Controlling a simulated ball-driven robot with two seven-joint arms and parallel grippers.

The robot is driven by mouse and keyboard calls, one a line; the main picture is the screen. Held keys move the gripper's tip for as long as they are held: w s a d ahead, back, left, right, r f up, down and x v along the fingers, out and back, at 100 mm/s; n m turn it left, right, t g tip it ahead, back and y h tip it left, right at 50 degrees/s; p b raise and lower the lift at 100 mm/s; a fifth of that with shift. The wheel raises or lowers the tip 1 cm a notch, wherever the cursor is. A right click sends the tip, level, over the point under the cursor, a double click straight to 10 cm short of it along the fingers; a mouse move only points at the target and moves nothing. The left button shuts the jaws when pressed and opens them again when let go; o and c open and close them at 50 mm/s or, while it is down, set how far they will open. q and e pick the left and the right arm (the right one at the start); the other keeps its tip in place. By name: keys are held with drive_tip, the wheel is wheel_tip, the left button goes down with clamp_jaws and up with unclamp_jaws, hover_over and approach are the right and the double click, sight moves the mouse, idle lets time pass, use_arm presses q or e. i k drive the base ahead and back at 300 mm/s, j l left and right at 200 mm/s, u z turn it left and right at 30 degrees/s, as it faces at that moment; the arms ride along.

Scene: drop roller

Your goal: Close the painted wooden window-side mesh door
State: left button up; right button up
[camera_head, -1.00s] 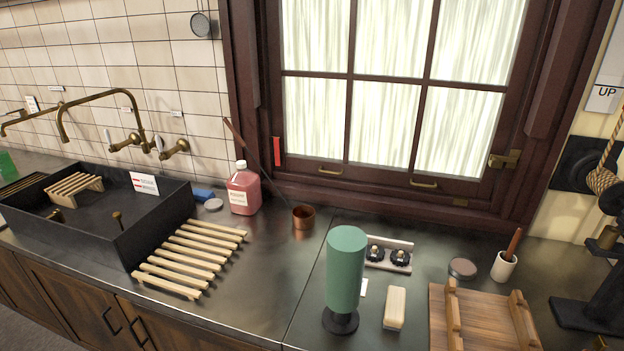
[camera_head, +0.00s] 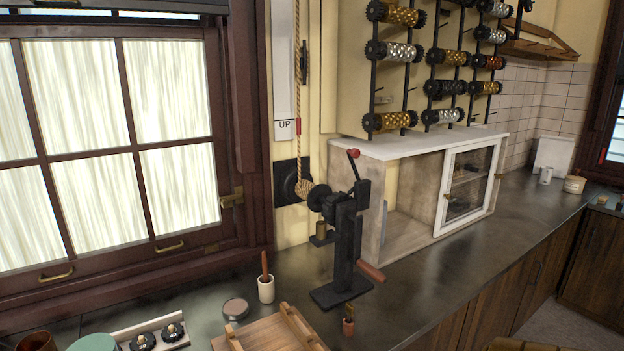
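A painted wooden cabinet (camera_head: 398,150), whitish and worn, stands on the counter to the right of the window. Its window-side half is an open compartment (camera_head: 401,221), with bare inner walls showing. A mesh door (camera_head: 467,184) with a white frame and dark mesh covers the half farther from the window. A small dark latch or handle shows near its right edge. I cannot tell whether a second door sits behind it. Neither of my grippers is in view.
A black cast-iron hand-cranked device (camera_head: 346,241) stands in front of the cabinet's window side. A rope (camera_head: 298,100) hangs by the window. Racks of patterned rollers (camera_head: 401,52) are above the cabinet. The counter (camera_head: 440,280) before the cabinet is mostly clear.

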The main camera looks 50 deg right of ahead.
sight(438, 231)
drive_tip(key=z, duration=2.6)
drive_tip(key=i+u, duration=0.1)
drive_tip(key=u, duration=0.5)
drive_tip(key=i+l+u, duration=0.4)
drive_tip(key=l, duration=0.15)
drive_tip(key=l+u, duration=0.2)
drive_tip(key=i+l+u, duration=0.1)
drive_tip(key=l+u, duration=0.15)
drive_tip(key=l, duration=0.2)
